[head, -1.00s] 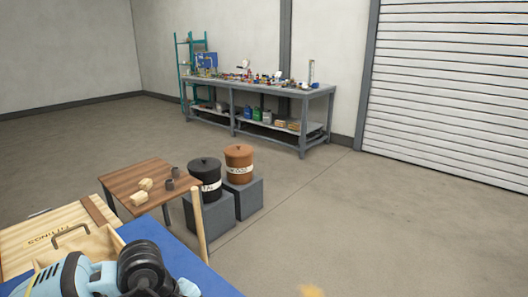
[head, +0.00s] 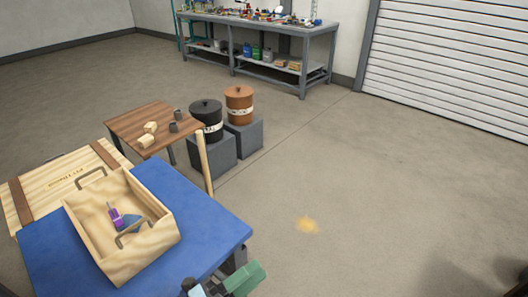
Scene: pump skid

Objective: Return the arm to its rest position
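My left gripper (head: 215,287) is at the bottom edge of the head view, just in front of the blue table's near right corner. It is mostly cut off, with dark, pale blue and green parts showing; I cannot tell whether it is open or shut, or whether the green part (head: 243,279) belongs to it. My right gripper is not in view.
An open wooden box (head: 155,250) with a purple and blue item (head: 122,219) inside stands on the blue table (head: 215,224). A wooden lid (head: 60,182) lies behind. A small brown table (head: 125,122) and two lidded drums (head: 206,113) stand beyond.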

